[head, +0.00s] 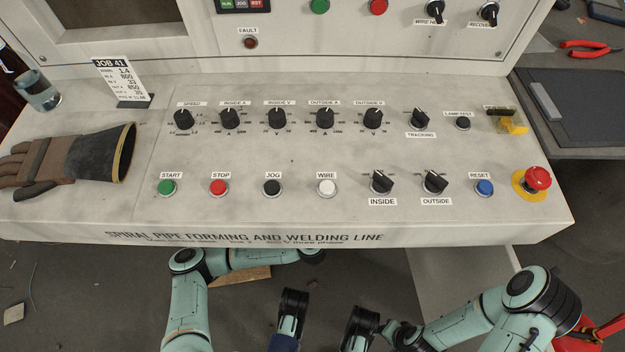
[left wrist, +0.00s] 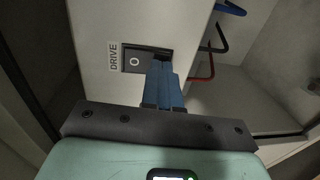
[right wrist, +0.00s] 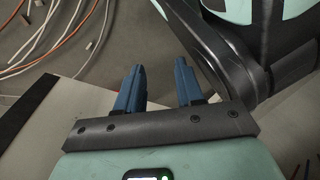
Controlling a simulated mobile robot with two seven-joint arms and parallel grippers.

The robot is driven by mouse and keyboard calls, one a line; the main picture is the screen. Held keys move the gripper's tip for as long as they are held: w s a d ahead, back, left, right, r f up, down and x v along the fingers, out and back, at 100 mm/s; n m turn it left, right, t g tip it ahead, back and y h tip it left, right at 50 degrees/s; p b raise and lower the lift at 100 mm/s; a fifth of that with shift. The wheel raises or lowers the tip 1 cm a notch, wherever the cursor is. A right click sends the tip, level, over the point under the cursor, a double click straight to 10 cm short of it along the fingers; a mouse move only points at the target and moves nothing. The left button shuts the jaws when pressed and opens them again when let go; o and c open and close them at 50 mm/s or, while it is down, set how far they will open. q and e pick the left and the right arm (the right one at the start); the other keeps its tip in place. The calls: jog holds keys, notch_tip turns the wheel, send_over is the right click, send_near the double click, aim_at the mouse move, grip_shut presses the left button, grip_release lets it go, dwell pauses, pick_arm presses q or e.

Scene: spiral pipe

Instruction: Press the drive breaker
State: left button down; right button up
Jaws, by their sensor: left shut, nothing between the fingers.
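The drive breaker (left wrist: 133,61) shows in the left wrist view as a dark rocker marked with a white O, set in a pale panel beside a DRIVE label (left wrist: 114,57). My left gripper (left wrist: 161,66) is shut and empty. Its blue fingertips are at the right side of the breaker and hide part of it; I cannot tell whether they touch it. In the head view my left arm reaches under the console's front edge, and neither its gripper nor the breaker shows there. My right gripper (right wrist: 158,75) is open and empty, with its blue fingers apart, away from the breaker.
The console (head: 330,215) with knobs and buttons spans the head view above my arms. A red emergency stop (head: 538,178) is at its right end, a glove (head: 95,160) at its left. Red and blue handles or hooks (left wrist: 212,62) show right of the breaker's panel. Loose cables (right wrist: 50,40) lie on the floor.

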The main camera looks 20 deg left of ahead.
pick_arm(q)
jog(key=shift+w, duration=0.1)
pick_arm(e)
jog(key=shift+s, duration=0.15)
pick_arm(q)
jog(key=shift+w+f+p, duration=0.15)
jog(key=shift+p, duration=0.25)
pick_arm(e)
jog(key=shift+w+r+t, duration=0.3)
jog(key=shift+w+r, duration=0.3)
jog(key=shift+w, duration=0.2)
